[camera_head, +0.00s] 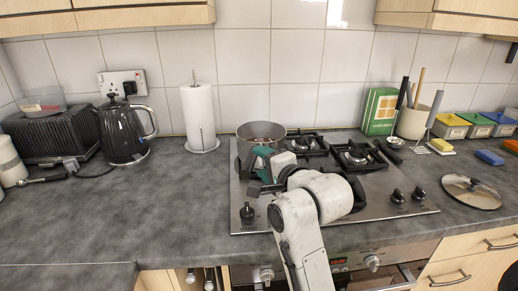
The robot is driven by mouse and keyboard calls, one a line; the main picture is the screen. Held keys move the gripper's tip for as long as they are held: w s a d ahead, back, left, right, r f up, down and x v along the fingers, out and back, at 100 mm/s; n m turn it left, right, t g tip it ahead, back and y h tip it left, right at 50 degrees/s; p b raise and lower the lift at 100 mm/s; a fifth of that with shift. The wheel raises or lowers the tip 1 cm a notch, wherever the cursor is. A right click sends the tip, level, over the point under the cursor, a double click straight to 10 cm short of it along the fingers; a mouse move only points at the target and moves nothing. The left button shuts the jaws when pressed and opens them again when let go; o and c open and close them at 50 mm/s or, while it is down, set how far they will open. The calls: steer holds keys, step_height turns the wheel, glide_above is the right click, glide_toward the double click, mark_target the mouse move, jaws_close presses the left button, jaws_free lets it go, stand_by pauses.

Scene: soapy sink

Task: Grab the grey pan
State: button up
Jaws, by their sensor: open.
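The grey pan (261,129) is a round metal pan on the back left of the hob (242,205). Its rim and part of its inside show. My arm comes up from the bottom of the picture. My gripper (252,167), with dark and teal parts, is open at the near side of the pan and covers part of its front. Whether it touches the pan cannot be told. The pan's handle cannot be made out behind my gripper.
A paper towel roll (199,115) and black kettle (127,132) stand left of the hob. Right are a green box (379,111), a utensil pot (411,122) and a glass lid (472,192). The front left counter is clear.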

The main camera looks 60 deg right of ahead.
mark_target(256, 158)
steer(key=shift+p+x, duration=0.4)
steer(key=shift+x, duration=2.6)
steer(key=shift+a+r, duration=0.1)
steer(key=shift+r, duration=0.05)
jaws_close()
steer(key=shift+r, duration=0.2)
